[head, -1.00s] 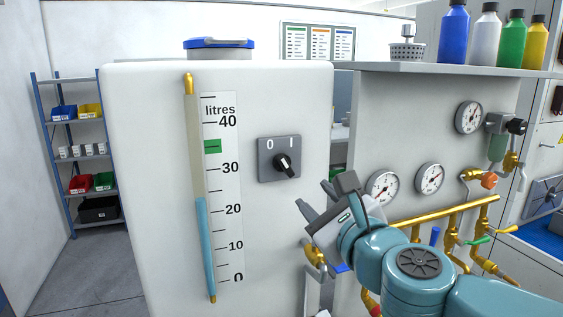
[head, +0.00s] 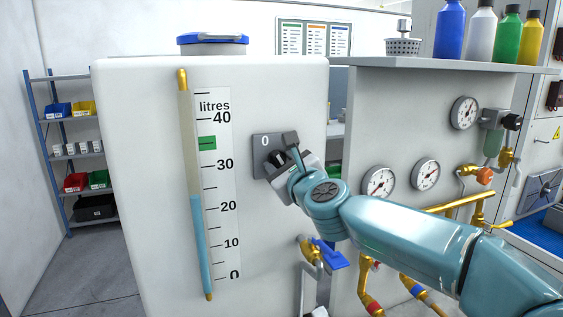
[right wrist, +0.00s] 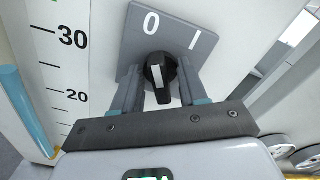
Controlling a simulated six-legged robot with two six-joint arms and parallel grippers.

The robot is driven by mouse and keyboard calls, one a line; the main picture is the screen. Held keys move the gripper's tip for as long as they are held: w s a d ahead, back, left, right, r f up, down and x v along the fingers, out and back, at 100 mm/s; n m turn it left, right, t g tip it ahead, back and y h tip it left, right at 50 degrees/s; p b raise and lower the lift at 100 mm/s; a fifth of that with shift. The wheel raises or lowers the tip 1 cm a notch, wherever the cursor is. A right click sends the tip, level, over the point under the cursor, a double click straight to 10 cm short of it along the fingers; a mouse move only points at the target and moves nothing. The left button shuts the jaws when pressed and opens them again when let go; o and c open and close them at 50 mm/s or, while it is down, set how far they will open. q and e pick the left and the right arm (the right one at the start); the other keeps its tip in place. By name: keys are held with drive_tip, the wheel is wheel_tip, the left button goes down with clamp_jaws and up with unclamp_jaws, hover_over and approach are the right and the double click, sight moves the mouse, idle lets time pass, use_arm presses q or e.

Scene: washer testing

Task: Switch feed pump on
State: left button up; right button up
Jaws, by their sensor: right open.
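The feed pump switch is a dark rotary knob (head: 276,158) on a grey plate (head: 258,140) marked 0 and I, on the front of the white tank. In the right wrist view the knob (right wrist: 160,76) has a white mark leaning towards the 0. My right gripper (head: 284,162) is at the switch and hides the I in the head view. In the right wrist view its open fingers (right wrist: 158,88) stand on either side of the knob, with small gaps visible. My left gripper is not in view.
The tank (head: 140,180) bears a litre scale (head: 214,190) with blue liquid near 22. To the right are gauges (head: 379,183), brass pipes, valves (head: 310,252) and a shelf (head: 440,65) with several bottles.

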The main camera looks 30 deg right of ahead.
drive_tip(key=shift+d, duration=0.15)
drive_tip(key=shift+r, duration=0.1)
clamp_jaws()
